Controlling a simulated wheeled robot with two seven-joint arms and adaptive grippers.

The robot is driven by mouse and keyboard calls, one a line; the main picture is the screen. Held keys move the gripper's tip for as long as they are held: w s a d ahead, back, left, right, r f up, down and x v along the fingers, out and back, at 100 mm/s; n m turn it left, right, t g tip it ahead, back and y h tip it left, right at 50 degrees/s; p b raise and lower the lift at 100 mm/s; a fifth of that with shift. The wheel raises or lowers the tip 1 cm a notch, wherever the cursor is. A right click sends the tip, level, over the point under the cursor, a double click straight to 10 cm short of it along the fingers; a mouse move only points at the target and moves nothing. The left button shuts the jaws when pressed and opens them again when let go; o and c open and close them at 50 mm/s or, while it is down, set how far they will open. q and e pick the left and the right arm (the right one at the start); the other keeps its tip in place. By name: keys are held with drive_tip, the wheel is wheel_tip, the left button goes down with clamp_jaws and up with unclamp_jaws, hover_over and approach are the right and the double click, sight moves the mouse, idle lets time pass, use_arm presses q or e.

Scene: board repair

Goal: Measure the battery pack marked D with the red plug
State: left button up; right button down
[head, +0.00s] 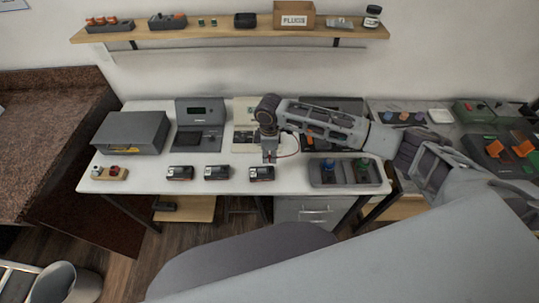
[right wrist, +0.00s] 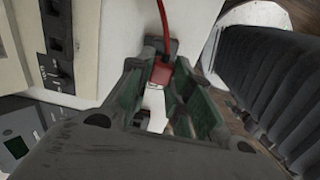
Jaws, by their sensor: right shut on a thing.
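My right gripper (head: 270,158) hangs over the white bench, just behind the rightmost battery pack (head: 261,174). It is shut on the red plug (right wrist: 161,74), which sits between its green-lined fingers (right wrist: 178,98) with a red cable (right wrist: 168,25) running from it. Two more battery packs stand to the left, one in the middle (head: 217,173) and one at the left (head: 180,173). Their letters are too small to read, so I cannot tell which is D. A dark piece shows below the plug in the right wrist view; I cannot tell whether they touch. My left gripper is not in view.
A grey case with a display (head: 200,112) and a cream instrument (head: 243,106) stand behind the packs, the latter partly behind my arm. A grey tray (head: 316,182) with blue and green items lies right. A wooden block (head: 97,173) with small plugs lies left.

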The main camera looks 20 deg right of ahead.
drive_tip(key=shift+f+b, duration=1.4)
drive_tip(key=shift+b, duration=0.25)
drive_tip(key=shift+f, duration=0.85)
drive_tip(key=shift+p, duration=1.25)
idle(0.7)
drive_tip(key=shift+f, duration=0.45)
idle(1.1)
drive_tip(key=shift+f+p, duration=0.1)
drive_tip(key=shift+p, duration=0.55)
idle(0.4)
drive_tip(key=shift+f, duration=0.2)
idle(0.8)
